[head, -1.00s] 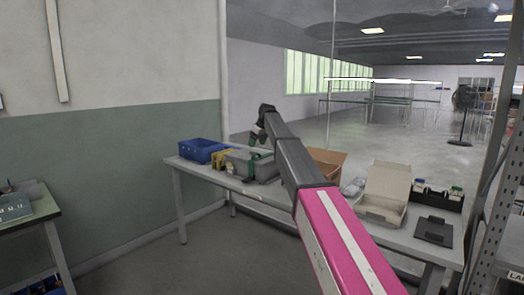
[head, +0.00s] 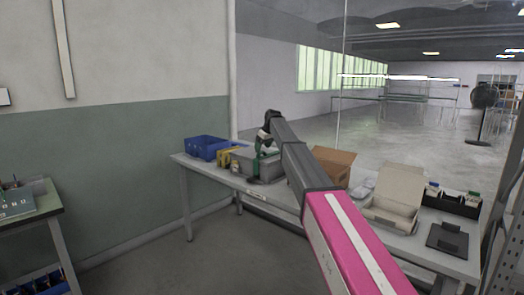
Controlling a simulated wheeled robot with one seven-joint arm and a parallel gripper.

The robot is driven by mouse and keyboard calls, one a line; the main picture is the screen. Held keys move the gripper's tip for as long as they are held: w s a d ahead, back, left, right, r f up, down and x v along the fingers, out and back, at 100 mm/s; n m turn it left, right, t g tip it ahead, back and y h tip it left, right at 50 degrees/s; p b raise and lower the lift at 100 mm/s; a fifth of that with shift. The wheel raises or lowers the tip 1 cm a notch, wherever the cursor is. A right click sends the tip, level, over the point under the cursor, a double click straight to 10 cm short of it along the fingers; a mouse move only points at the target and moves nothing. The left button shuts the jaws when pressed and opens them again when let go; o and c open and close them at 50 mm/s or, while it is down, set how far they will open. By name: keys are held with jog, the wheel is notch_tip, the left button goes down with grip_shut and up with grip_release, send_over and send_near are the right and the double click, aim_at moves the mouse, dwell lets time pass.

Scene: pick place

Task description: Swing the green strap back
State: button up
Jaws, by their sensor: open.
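A grey box (head: 243,162) stands on the long table, with a green strap (head: 256,167) across its front and top. My arm reaches out from the lower right, and my gripper (head: 263,142) is at the box's top, by the upper part of the strap. The gripper is open. It is small and dark in the head view, so I cannot tell whether its fingers touch the strap. My arm hides part of the box's right side.
The table (head: 201,172) also bears a blue bin (head: 206,148) and yellow item left of the box. To the right are a cardboard box (head: 336,160), an open pale carton (head: 399,192), a black tray (head: 462,206) and a dark flat item (head: 447,238).

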jog(key=shift+x, duration=1.1)
